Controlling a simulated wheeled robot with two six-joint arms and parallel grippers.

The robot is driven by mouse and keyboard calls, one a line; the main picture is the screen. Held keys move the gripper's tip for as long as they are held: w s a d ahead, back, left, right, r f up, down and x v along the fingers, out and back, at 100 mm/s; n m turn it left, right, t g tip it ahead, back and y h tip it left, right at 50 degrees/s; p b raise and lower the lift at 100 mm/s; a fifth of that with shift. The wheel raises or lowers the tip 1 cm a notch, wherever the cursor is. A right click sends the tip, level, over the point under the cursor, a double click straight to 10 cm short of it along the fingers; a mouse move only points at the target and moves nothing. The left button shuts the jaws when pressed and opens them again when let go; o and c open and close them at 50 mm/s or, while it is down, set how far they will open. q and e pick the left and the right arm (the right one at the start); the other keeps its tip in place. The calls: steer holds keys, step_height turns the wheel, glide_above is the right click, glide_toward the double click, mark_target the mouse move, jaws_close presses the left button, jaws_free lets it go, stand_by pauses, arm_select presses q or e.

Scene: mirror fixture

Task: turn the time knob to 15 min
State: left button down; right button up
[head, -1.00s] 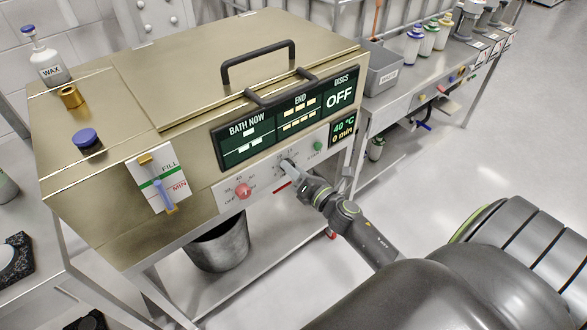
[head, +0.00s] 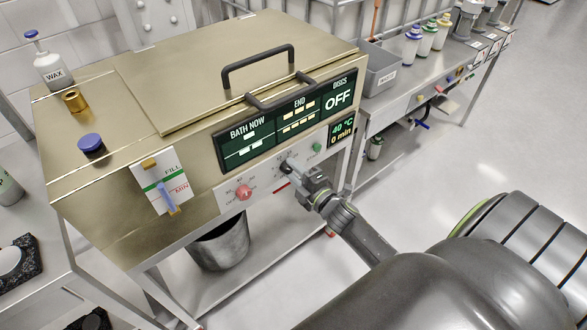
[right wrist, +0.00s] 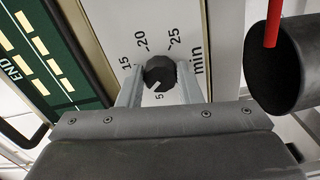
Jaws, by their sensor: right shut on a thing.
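The time knob (right wrist: 158,72) is a dark, faceted knob on the light panel, seen close in the right wrist view. The printed marks 15, 20, 25 and "min" show around it, with a 5 at its lower side. A pale mark on the knob lies at its lower side, near the 5. My right gripper (right wrist: 160,84) has one finger on each side of the knob and is shut on it. The display (head: 341,130) reads 40 °C and 0 min. My left gripper is not in view.
A red knob (head: 243,192) sits left on the same panel, and a green button (head: 317,147) sits to the right. A metal bucket (head: 220,247) stands below the bath.

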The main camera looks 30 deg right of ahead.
steer(key=m+p, duration=0.1)
steer(key=m, duration=0.2)
steer(key=shift+r+m+p, duration=0.1)
steer(key=shift+m+p, duration=0.3)
steer(key=m+p, duration=0.2)
steer(key=m, duration=0.1)
steer(key=shift+m, duration=0.3)
steer(key=m+p, duration=0.2)
steer(key=m, duration=0.1)
steer(key=shift+a+m, duration=0.1)
steer(key=shift+m, duration=0.3)
steer(key=shift+f+m+p, duration=0.25)
steer(key=shift+m+p, duration=0.05)
steer(key=shift+m, duration=0.4)
steer(key=shift+s, duration=0.1)
steer(key=o, duration=1)
